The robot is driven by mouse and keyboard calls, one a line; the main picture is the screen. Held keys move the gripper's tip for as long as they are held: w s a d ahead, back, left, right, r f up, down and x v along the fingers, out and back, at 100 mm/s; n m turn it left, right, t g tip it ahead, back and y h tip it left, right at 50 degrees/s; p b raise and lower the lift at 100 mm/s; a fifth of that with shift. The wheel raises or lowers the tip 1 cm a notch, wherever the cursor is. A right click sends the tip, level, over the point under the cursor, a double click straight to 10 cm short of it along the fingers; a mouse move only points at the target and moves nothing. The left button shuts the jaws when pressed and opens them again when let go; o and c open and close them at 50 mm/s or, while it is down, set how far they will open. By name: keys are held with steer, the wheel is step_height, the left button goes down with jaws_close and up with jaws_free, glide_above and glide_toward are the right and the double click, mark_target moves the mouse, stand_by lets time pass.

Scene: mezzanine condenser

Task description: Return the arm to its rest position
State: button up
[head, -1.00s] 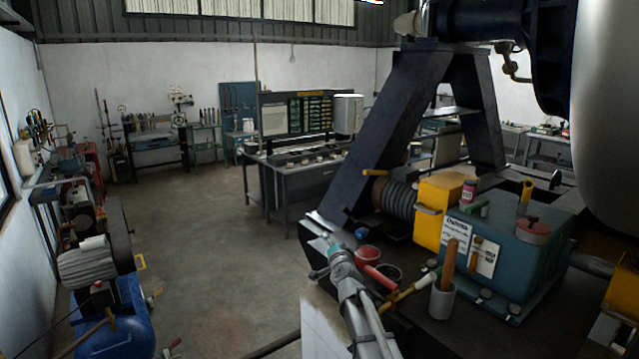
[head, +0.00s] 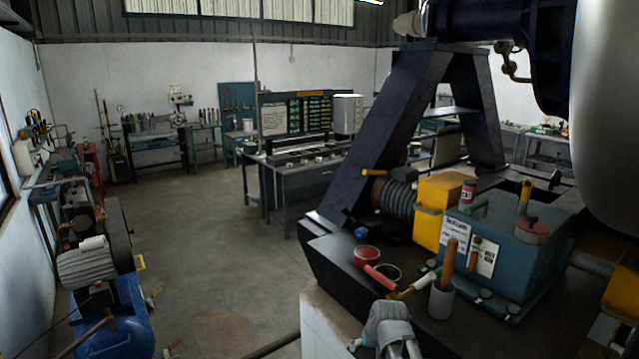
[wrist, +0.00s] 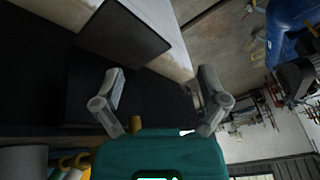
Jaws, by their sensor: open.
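My gripper (wrist: 162,78) shows in the wrist view with its two grey fingers spread wide apart. Nothing is between them. Beyond the fingers are the dark bench top and its pale side. In the head view only a short grey part of my arm (head: 390,325) shows at the bottom edge, in front of the bench's near edge. The fingers cannot be made out clearly there.
The dark bench top (head: 340,262) carries a red bowl (head: 367,256), a grey cup (head: 441,300) with a wooden handle, and a teal machine box (head: 520,250). A blue compressor (head: 115,325) stands left. The floor (head: 215,240) between is clear.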

steer(key=s+d+f+g+h, duration=0.1)
steer(key=s+d+g+h, duration=0.2)
steer(key=s, duration=0.5)
step_height(320, 180, down, 11)
steer(key=s+d+y+b, duration=0.1)
steer(key=s+b, duration=0.1)
steer(key=b, duration=0.9)
steer(key=shift+s+d+f+g, duration=0.2)
steer(key=shift+s+d+g, duration=0.05)
steer(key=shift+s+g, duration=0.15)
steer(key=shift+w, duration=0.1)
stand_by(0.9)
